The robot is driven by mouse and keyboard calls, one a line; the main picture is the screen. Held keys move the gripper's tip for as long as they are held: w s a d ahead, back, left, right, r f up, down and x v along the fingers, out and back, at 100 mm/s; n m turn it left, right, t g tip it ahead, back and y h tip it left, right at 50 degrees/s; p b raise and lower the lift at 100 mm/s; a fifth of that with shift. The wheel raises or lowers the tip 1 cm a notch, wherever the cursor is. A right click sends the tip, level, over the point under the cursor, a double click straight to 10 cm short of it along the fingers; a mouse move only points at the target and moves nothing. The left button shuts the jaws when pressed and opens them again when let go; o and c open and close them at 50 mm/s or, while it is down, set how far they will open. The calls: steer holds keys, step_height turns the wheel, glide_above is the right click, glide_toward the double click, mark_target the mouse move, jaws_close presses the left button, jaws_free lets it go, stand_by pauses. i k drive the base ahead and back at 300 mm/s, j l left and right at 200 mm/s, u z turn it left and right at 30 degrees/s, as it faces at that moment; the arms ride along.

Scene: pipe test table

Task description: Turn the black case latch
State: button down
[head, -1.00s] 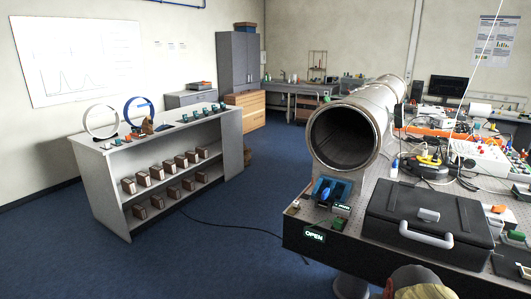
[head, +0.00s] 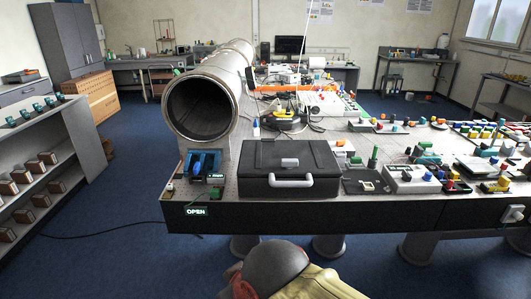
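The black case (head: 246,181) lies shut on the near edge of the test table, right of the big pipe's mouth, in the head view. Its latch (head: 290,162) is a small light grey plate on the front part of the lid. A pale handle (head: 291,182) is on the case's front face just below the latch. How the latch is turned is too small to tell. Part of my own arm shows at the bottom centre, in front of the table and below the case. My gripper's fingers are not in view.
A large metal pipe (head: 205,104) stands left of the case, with a blue clamp-like device (head: 203,163) below its mouth. A green "OPEN" sign (head: 197,211) is on the table's front edge. Boxes with knobs (head: 412,180) crowd the right.

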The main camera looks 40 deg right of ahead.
mark_target(290, 164)
steer(key=z, duration=1.3)
